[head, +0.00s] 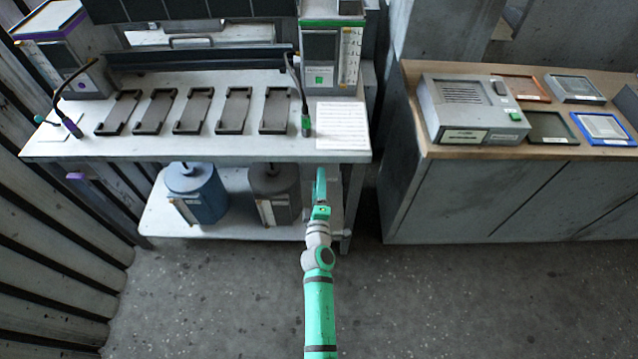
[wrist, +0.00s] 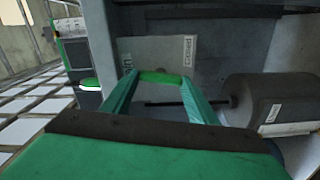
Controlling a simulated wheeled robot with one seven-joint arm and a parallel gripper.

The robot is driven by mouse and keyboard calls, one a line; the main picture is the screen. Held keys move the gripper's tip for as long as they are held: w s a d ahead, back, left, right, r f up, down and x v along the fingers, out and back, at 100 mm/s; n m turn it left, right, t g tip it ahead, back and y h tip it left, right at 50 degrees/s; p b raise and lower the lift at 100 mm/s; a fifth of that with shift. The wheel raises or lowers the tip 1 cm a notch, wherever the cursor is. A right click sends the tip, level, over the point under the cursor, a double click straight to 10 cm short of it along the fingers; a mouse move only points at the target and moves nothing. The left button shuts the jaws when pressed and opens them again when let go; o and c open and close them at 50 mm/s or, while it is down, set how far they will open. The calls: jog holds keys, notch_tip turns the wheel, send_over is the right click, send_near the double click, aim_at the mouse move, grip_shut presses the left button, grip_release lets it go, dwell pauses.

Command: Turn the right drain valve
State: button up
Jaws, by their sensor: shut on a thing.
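The right drain valve shows in the wrist view as a green handle (wrist: 160,77) in front of a pale labelled plate. My gripper (wrist: 161,84) is shut on this handle, with one teal finger on each side of it. In the head view my gripper (head: 321,178) reaches under the front edge of the workbench (head: 240,150), near its right leg. There the arm and the bench hide the valve handle. A purple handle (head: 75,176) shows at the left end under the bench top.
A dark grey canister (head: 275,190) stands on the lower shelf just left of my gripper; it also shows in the wrist view (wrist: 270,105). A blue canister (head: 196,195) stands farther left. A wooden-topped cabinet (head: 480,195) is on the right. The floor in front is clear.

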jog(key=shift+d, duration=0.1)
dwell(0.3)
jog(key=o, duration=1)
jog(key=shift+o, duration=0.2)
jog(key=shift+s, duration=0.1)
jog(key=s, duration=1)
jog(key=shift+s, duration=0.3)
jog(key=s+a+m+g, duration=0.15)
jog(key=s+m, duration=0.65)
jog(key=s, duration=1.4)
jog(key=s+d+r+m, duration=0.1)
jog(key=s+r+m, duration=0.3)
jog(key=s, duration=0.3)
jog(key=s+d+r+m+g, duration=0.1)
jog(key=s+r+m, duration=0.2)
jog(key=s+r, duration=0.2)
jog(key=shift+s+r+m, duration=0.15)
jog(key=shift+s+m, duration=0.25)
jog(key=shift+s, duration=0.8)
